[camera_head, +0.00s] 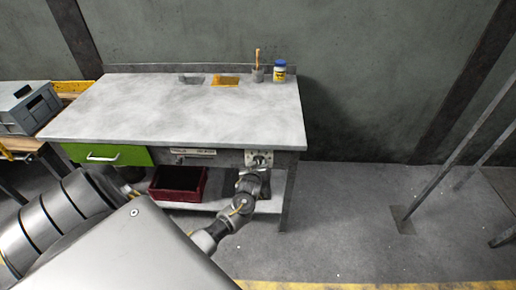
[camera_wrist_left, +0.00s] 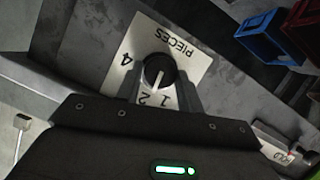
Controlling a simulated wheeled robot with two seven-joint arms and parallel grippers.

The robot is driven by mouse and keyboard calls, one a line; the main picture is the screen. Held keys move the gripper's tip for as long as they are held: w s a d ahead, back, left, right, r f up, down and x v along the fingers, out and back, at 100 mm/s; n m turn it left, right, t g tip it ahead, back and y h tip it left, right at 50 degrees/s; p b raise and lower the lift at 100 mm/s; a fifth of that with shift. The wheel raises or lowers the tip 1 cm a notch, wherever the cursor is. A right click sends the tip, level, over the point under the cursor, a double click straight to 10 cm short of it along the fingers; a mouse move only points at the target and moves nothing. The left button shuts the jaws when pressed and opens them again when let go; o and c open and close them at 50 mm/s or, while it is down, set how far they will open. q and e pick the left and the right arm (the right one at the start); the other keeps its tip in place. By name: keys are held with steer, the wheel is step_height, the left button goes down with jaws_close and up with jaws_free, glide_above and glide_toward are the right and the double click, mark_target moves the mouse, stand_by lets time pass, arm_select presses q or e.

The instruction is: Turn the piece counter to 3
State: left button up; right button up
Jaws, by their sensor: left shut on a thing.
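The piece counter is a black round knob (camera_wrist_left: 160,70) on a pale plate (camera_wrist_left: 187,48) marked PIECES, fixed to the workbench's front edge. In the wrist view a 4, a 2 and a 1 show around the knob; no 3 can be seen there. The white mark on the knob points down in the picture, toward the 1 and 2; I cannot tell exactly which. My left gripper (camera_wrist_left: 161,88) is shut on the knob, a finger on each side. In the head view the plate (camera_head: 259,154) shows just above my left gripper (camera_head: 256,170). My right gripper is not in view.
The workbench top (camera_head: 180,110) is mostly clear, with a brush cup (camera_head: 258,75) and a blue-lidded jar (camera_head: 280,71) at the back. A green drawer (camera_head: 107,155) is left of the plate. A dark red bin (camera_head: 178,184) stands on the lower shelf.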

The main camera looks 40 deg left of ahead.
arm_select(q)
steer(key=shift+w+d+r+m+g+y+p, duration=0.15)
steer(key=shift+r+m+g+y+p, duration=0.2)
steer(key=shift+m+p, duration=0.25)
steer(key=shift+w+f+m+g+y+p, duration=0.1)
steer(key=shift+m+g+y+p, duration=0.25)
steer(key=shift+m+y+p, duration=0.4)
steer(key=shift+d+m+y, duration=0.1)
steer(key=shift+m+y, duration=0.2)
steer(key=shift+m, duration=0.65)
steer(key=shift+w+f+m+g+y, duration=0.1)
steer(key=shift+m+g+y, duration=0.35)
steer(key=shift+m, duration=0.35)
steer(key=o, duration=1)
steer(key=shift+f, duration=0.1)
